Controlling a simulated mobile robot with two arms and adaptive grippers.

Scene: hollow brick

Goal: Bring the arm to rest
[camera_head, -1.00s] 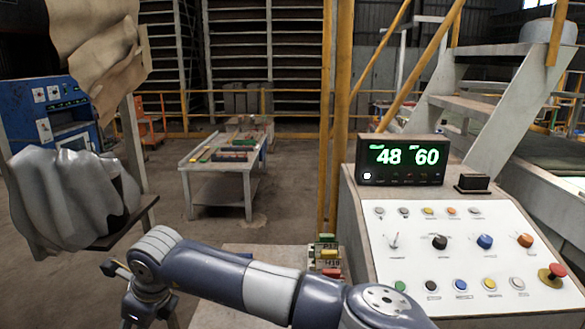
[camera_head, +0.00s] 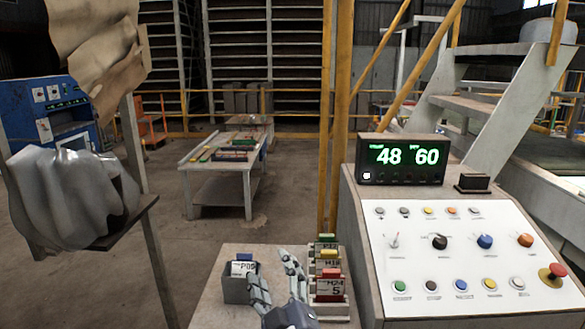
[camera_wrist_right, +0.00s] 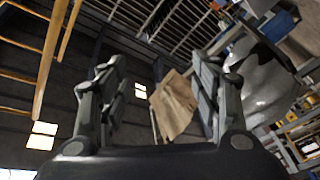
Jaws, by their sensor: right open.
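My right gripper (camera_head: 275,287) is low in the middle of the head view, over or in front of a small grey table (camera_head: 213,310). In the right wrist view my right gripper (camera_wrist_right: 160,100) has its two fingers well apart with nothing between them. Behind the gap hangs a brown paper-like sheet (camera_wrist_right: 174,105), at a distance. My left gripper does not show.
A control console (camera_head: 450,235) with a display reading 48 and 60 (camera_head: 402,158) stands at right. Open floor lies behind the small table.

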